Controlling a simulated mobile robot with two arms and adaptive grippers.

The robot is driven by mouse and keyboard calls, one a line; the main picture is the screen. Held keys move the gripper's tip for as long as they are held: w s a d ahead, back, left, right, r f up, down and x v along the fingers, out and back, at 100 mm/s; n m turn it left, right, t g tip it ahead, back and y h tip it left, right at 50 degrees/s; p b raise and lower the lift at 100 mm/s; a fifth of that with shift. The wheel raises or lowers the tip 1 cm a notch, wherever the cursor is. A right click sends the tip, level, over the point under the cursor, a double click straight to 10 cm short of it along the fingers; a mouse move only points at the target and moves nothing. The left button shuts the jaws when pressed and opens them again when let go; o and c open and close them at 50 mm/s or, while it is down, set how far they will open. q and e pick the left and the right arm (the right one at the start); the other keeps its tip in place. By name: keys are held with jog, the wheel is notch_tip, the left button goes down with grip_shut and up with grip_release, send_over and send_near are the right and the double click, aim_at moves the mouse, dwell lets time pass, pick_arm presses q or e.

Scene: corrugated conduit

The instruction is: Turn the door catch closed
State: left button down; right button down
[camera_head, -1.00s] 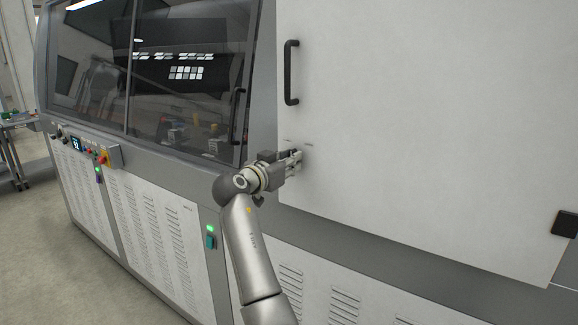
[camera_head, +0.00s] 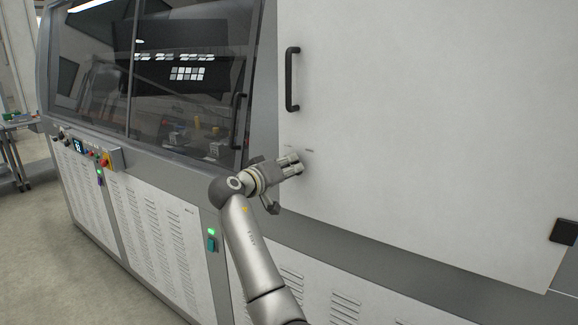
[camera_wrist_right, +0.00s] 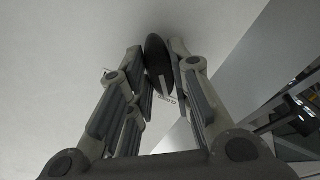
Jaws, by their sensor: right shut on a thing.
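The door is a large white panel (camera_head: 430,120) with a black bar handle (camera_head: 292,79) near its upper left. My right gripper (camera_head: 296,163) is at the door's lower left edge, below that handle. In the right wrist view, the door catch (camera_wrist_right: 157,52) is a dark oval knob with a pale line on it. The fingers of my right gripper (camera_wrist_right: 158,66) are shut on it, one on each side. In the head view the catch is hidden behind the gripper. My left gripper is not in view.
A dark glazed window section (camera_head: 185,75) with its own handle is left of the door. A control strip with buttons (camera_head: 104,160) and vented lower panels (camera_head: 160,225) run along the machine. A black block (camera_head: 564,232) sits at the door's lower right.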

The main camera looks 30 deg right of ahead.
jog(key=shift+r, duration=0.15)
dwell(0.4)
jog(key=c, duration=1.3)
grip_release()
jog(key=shift+w+d, duration=0.1)
jog(key=shift+a, duration=0.3)
jog(key=f+v, duration=0.1)
jog(key=v, duration=1)
jog(key=shift+a+r, duration=0.2)
jog(key=shift+r, duration=0.2)
jog(key=shift+f, duration=0.1)
